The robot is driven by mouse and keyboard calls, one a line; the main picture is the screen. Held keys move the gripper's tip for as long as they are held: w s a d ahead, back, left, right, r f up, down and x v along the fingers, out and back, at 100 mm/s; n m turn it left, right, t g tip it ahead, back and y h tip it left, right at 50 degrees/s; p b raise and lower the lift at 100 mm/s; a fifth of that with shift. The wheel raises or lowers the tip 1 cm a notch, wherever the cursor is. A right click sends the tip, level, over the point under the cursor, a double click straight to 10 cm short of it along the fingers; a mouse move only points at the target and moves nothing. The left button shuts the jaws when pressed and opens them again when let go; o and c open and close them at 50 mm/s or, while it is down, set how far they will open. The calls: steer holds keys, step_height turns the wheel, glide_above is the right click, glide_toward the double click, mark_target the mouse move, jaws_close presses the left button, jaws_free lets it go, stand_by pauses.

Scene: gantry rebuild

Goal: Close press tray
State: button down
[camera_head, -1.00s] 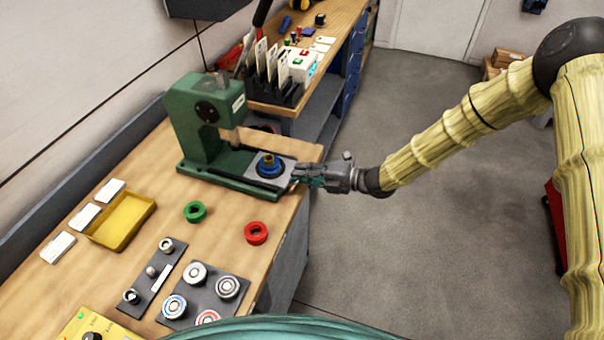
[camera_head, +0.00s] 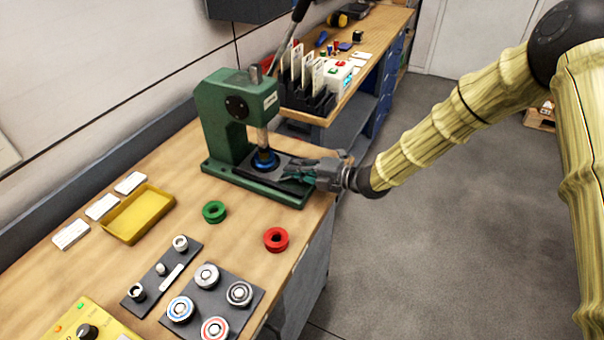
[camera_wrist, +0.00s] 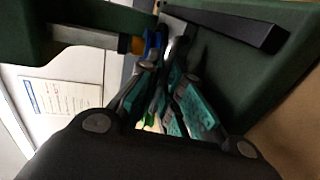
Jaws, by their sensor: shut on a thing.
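The green press (camera_head: 228,115) stands on the wooden bench. Its grey press tray (camera_head: 284,166) lies in the base, with a blue ring-shaped part (camera_head: 264,158) on it directly below the metal ram (camera_head: 262,138). My gripper (camera_head: 298,172) is shut on the tray's right end, reaching in from the right. In the wrist view, the teal-padded fingers (camera_wrist: 168,62) converge at the grey tray (camera_wrist: 174,27), next to the blue part (camera_wrist: 153,42). The exact grip contact is partly hidden by the fingers.
A green ring (camera_head: 214,211) and a red ring (camera_head: 276,239) lie in front of the press. A yellow bin (camera_head: 137,213), white cards and a dark plate with several round parts (camera_head: 248,276) occupy the near bench. Open floor (camera_head: 430,240) lies to the right.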

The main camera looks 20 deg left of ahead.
steer(key=shift+a, duration=0.15)
steer(key=c, duration=1.6)
jaws_free()
steer(key=shift+a, duration=0.2)
steer(key=shift+o, duration=0.2)
steer(key=shift+d, duration=0.25)
